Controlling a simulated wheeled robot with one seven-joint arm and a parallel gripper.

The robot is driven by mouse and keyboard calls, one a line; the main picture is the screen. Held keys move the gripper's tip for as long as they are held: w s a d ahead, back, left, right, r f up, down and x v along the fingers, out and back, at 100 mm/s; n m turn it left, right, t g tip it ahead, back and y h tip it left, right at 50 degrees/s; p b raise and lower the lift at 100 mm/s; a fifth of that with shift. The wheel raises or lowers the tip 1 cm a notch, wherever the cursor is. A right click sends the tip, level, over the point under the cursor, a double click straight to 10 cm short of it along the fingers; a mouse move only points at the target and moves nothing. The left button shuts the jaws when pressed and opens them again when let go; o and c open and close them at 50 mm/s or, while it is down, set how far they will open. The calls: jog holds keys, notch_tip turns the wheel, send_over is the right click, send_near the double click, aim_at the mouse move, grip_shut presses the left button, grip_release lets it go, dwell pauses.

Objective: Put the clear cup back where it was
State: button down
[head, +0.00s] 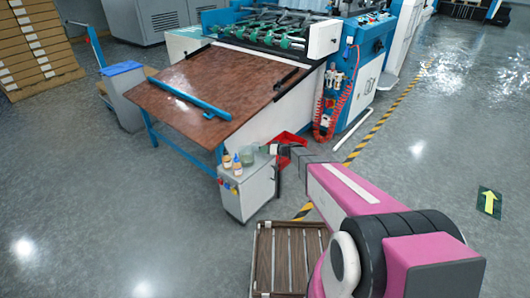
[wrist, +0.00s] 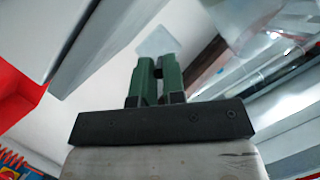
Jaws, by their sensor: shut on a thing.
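The clear cup (head: 247,157) looks greenish and see-through in the head view, at the top of the small grey cabinet, beside two small bottles. My gripper (head: 268,150) reaches in from the right, right beside the cup. In the wrist view my gripper's green fingers (wrist: 159,66) are nearly together, with a narrow gap. A pale see-through shape, which looks like the cup (wrist: 154,42), shows just beyond the fingertips. The gripper is shut on it. I cannot tell whether the cup's bottom touches the cabinet top.
The grey cabinet (head: 248,190) carries two bottles with orange caps (head: 232,161) on its left side. A red bin (head: 291,141) lies behind my arm. A brown sloping table (head: 180,85) stands behind, and a slatted wooden pallet (head: 287,262) is in front. Floor at left is clear.

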jog(key=shift+f, duration=0.5)
jog(key=shift+f, duration=0.15)
jog(key=c, duration=1.5)
grip_release()
